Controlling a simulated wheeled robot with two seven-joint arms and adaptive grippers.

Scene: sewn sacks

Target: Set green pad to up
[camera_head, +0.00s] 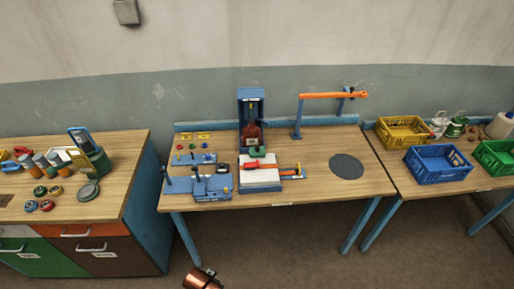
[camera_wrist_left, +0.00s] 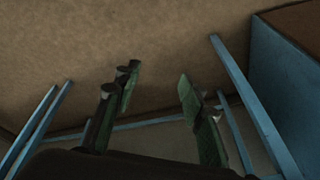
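A small green pad (camera_head: 257,152) shows at the foot of the tall blue stand (camera_head: 250,110) on the middle table, just below a dark red-brown part (camera_head: 252,133). It is too small for me to tell its setting. My left gripper (camera_wrist_left: 159,78) shows in the left wrist view with its two green-lined fingers apart and nothing between them. Floor and blue table legs lie beyond it, and it is away from the pad. My right gripper is in neither view.
The middle table (camera_head: 315,180) also holds a white block (camera_head: 260,185), blue fixtures (camera_head: 212,187), an orange-armed stand (camera_head: 333,95) and a dark disc (camera_head: 346,166). Cans crowd the left cabinet top. Yellow (camera_head: 403,132), blue (camera_head: 438,164) and green (camera_head: 495,157) crates stand at right.

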